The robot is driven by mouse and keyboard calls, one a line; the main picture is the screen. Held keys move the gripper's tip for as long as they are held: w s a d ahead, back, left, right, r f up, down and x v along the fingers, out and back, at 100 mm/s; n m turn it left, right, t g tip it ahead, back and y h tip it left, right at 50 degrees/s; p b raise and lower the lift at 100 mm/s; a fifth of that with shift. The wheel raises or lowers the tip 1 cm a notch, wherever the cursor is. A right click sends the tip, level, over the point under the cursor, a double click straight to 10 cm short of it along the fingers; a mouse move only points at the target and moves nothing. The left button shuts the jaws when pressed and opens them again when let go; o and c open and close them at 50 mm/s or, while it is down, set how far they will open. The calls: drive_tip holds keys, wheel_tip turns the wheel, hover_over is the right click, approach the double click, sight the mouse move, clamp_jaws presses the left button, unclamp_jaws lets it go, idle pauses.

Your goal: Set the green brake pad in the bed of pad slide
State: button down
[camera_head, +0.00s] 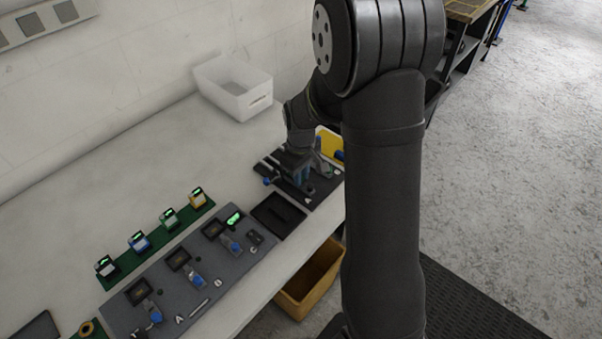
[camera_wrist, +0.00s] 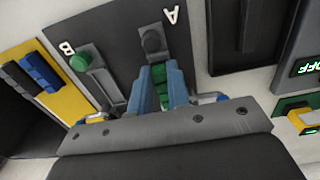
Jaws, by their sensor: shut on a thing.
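My gripper (camera_wrist: 160,68) points down over the dark slide board, its two blue-grey fingers shut on the green brake pad (camera_wrist: 160,88). In the head view my gripper (camera_head: 300,181) is at the board (camera_head: 322,190), and the pad cannot be made out. In the wrist view the pad is in line with the slide marked A (camera_wrist: 153,41), which has a dark round end. My fingers hide most of that slide, so I cannot tell whether the pad touches its bed. The slide marked B (camera_wrist: 98,80), with a green round end, lies to the left.
A yellow tray (camera_wrist: 72,104) with blue and black blocks lies left of the board. A dark shallow tray (camera_head: 278,216) and a grey fixture board (camera_head: 165,290) lie on the other side. A white bin (camera_head: 232,88) stands behind. Blue-tipped levers flank my fingers.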

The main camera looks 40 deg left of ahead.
drive_tip(key=shift+f, duration=0.4)
drive_tip(key=c, duration=1.3)
unclamp_jaws()
drive_tip(key=shift+r, duration=0.1)
wheel_tip(320, 180, up, 17)
drive_tip(key=shift+r, duration=0.15)
